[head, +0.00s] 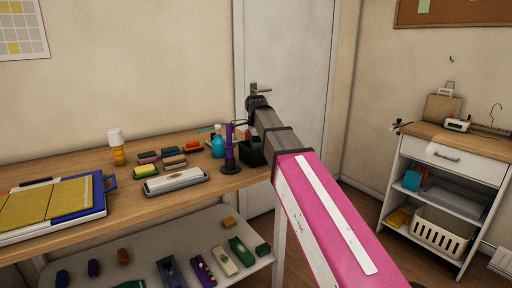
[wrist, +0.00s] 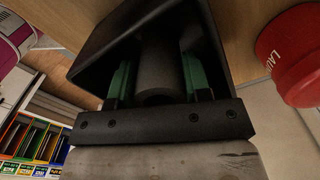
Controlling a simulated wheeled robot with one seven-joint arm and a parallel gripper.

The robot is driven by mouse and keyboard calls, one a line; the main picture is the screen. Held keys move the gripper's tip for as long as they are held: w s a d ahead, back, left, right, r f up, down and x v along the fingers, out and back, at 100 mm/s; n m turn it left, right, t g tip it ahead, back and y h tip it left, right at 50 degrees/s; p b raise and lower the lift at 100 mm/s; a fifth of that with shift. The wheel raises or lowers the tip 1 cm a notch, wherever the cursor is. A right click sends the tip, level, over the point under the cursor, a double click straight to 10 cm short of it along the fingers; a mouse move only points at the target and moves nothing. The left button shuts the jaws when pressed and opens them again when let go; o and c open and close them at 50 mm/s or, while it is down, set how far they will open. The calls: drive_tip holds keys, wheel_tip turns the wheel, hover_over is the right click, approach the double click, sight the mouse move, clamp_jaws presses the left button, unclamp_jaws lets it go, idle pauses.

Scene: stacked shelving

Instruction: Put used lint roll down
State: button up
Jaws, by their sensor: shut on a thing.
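My gripper (wrist: 157,78) has two green fingers, one on each side of a dark grey hollow roll, which I take as the used lint roll (wrist: 160,62). It is shut on the roll. The roll and the fingertips are inside the mouth of a black open box (wrist: 218,60) in the wrist view. I cannot tell whether the roll touches the box's bottom. In the head view, my arm reaches over the right end of the wooden table, where the black box (head: 251,153) stands. The fingers and roll are not clear there.
A purple upright stand (head: 229,152) and a blue spray bottle (head: 218,143) stand left of the box. A red container (wrist: 292,55) is close by in the wrist view. Brushes and an orange bottle (head: 119,155) share the table (head: 120,203). A white cart (head: 460,175) stands right.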

drive_tip(key=o, duration=0.6)
drive_tip(key=shift+f, duration=0.1)
wheel_tip(320, 180, up, 12)
drive_tip(key=shift+r, duration=0.15)
